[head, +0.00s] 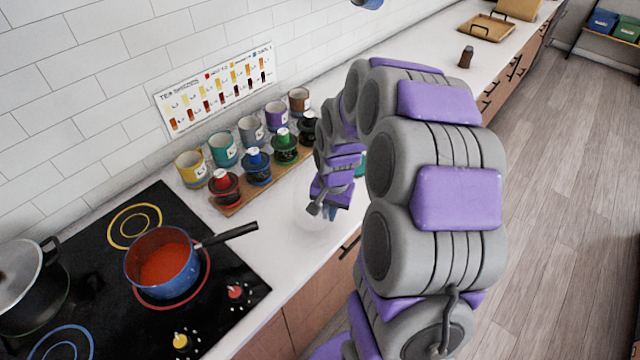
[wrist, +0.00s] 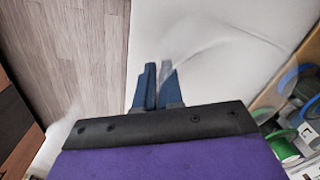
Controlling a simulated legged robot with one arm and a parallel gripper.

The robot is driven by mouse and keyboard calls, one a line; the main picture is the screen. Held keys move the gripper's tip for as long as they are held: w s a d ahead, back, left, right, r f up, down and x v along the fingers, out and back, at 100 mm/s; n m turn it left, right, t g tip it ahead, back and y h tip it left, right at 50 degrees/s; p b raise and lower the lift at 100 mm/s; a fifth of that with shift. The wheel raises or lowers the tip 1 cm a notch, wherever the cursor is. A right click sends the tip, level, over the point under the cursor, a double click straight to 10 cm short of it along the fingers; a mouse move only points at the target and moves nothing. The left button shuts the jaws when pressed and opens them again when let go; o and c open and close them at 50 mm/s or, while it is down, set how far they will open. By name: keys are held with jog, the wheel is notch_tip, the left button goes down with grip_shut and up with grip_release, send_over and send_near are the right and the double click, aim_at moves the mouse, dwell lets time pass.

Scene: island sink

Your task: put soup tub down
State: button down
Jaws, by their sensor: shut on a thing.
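My gripper (head: 330,212) is low over the white counter, near its front edge, to the right of the stove. Its blue fingers also show in the wrist view (wrist: 156,88), close together, shut on the thin wall of a clear, see-through tub. The soup tub (wrist: 215,48) shows in the wrist view only as faint curved outlines against the white counter. In the head view it is a pale, barely visible shape (head: 311,222) below and left of the fingers. I cannot tell whether its base touches the counter.
A wooden board (head: 235,206) with several coloured jars and cups stands left of my gripper, by the wall. A blue pot (head: 133,268) of red soup sits on the black stove (head: 100,230). A brown shaker (head: 466,57) stands farther back; bare counter lies around it.

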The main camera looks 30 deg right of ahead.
jog(key=w+d, duration=0.1)
jog(key=w, duration=0.2)
jog(key=w+d+f+b, duration=0.1)
jog(key=w+d, duration=0.1)
jog(key=w, duration=0.2)
jog(key=w+d+b, duration=0.1)
jog(key=w, duration=0.2)
jog(key=shift+w+d+f, duration=0.15)
jog(key=shift+d, duration=0.1)
jog(key=shift+w+d, duration=0.35)
jog(key=shift+d, duration=0.4)
jog(key=f, duration=0.2)
jog(key=f+b, duration=0.1)
jog(key=shift+a+f, duration=0.35)
jog(key=shift+a, duration=0.05)
jog(key=shift+r, duration=0.1)
jog(key=c, duration=1.3)
grip_release()
jog(key=shift+d, duration=0.25)
jog(key=shift+c, duration=0.2)
jog(key=shift+o, duration=0.3)
jog(key=shift+a, duration=0.15)
